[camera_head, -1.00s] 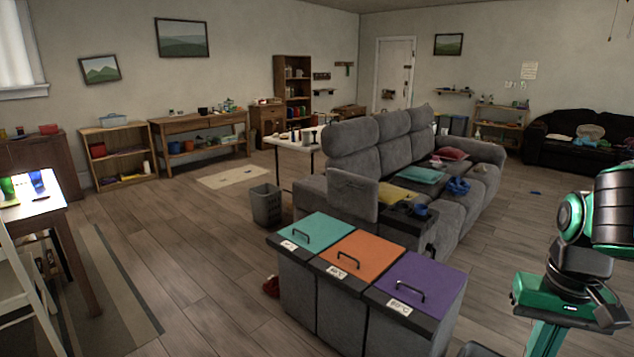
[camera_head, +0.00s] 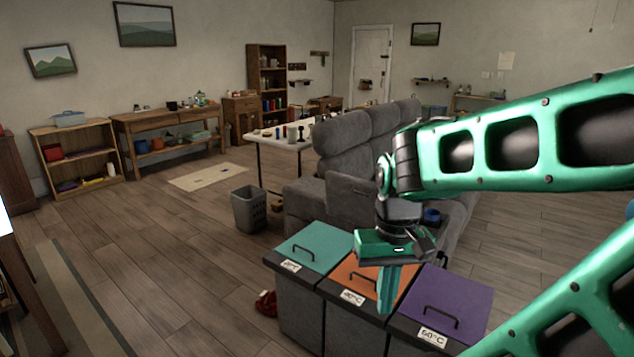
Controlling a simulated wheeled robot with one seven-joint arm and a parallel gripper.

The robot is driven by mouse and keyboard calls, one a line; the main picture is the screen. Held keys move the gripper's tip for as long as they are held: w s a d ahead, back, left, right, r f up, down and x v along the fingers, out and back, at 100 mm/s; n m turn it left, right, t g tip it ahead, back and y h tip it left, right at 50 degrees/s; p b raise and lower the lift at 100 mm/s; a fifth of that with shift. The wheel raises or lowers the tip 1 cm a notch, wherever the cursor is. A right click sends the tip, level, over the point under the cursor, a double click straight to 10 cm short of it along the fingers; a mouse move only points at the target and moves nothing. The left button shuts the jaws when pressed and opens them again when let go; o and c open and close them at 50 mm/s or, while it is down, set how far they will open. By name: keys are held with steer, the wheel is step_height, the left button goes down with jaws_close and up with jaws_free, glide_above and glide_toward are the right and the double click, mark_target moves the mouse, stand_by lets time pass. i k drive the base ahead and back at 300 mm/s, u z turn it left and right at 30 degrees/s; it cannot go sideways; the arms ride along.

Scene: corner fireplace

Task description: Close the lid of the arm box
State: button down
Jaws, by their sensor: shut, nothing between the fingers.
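The grey sofa's arm box has its lid (camera_head: 350,200) standing upright, so the box is open. The box's opening lies to the right of the lid and is mostly hidden behind my arm and gripper. A blue object (camera_head: 432,215) shows at the box's right side. My gripper (camera_head: 386,308) is green, points down and is shut and empty. In the picture it overlaps the orange-lidded bin, in front of and below the arm box. I cannot tell how high it is above the bin.
Three lidded bins stand in front of the sofa: teal (camera_head: 312,245), orange (camera_head: 350,270) and purple (camera_head: 452,302). A grey waste basket (camera_head: 249,209) and a white table (camera_head: 275,140) stand to the left of the sofa.

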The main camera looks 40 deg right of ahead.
mark_target(349, 198)
steer(key=z, duration=0.25)
steer(key=i, duration=1.05)
steer(key=z, duration=0.5)
